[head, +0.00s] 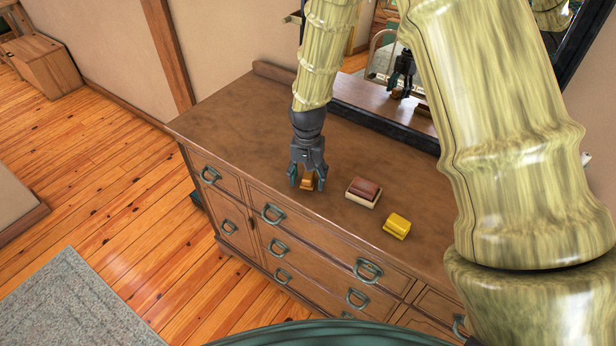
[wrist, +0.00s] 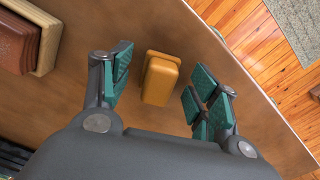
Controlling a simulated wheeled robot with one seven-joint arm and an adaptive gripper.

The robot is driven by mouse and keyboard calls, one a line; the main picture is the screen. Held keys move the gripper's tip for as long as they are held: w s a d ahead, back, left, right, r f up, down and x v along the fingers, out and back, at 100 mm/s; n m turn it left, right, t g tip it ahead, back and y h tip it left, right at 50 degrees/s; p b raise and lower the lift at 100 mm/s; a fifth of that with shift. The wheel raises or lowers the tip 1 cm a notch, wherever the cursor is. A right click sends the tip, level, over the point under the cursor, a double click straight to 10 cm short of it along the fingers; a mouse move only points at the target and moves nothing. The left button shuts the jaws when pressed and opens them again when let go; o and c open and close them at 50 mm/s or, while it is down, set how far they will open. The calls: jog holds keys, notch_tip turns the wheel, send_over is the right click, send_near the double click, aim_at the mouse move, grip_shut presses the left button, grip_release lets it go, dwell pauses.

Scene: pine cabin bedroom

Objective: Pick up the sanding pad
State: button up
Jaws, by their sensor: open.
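A small orange-tan block, which I take to be the sanding pad (head: 307,184), lies on the top of the brown wooden dresser (head: 232,118) near its front edge. My gripper (head: 308,178) points down over it, open, with a finger on either side. In the wrist view the pad (wrist: 160,79) sits between the teal-padded fingers (wrist: 160,88), with a visible gap on each side. It is not gripped. Its lower end comes close to the dark gripper body in that view.
A reddish-brown block on a pale base (head: 364,191) lies just right of my gripper. A yellow block (head: 397,225) lies farther right near the front edge. A mirror (head: 385,95) stands at the dresser's back. The dresser's left top is clear.

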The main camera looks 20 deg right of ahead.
jog(key=shift+f, duration=0.2)
jog(key=shift+c, duration=0.2)
jog(key=c, duration=1.1)
jog(key=shift+c, duration=0.2)
jog(key=shift+r, duration=0.2)
jog(key=shift+r+b, duration=0.45)
jog(key=shift+b, duration=0.1)
jog(key=shift+r+b, duration=0.5)
jog(key=shift+r, duration=0.45)
jog(key=s+a+r+b, duration=0.2)
jog(key=s+a+b, duration=0.3)
jog(key=s, duration=0.8)
jog(key=a, duration=0.3)
jog(key=shift+s+a, duration=0.15)
jog(key=shift+s, duration=0.2)
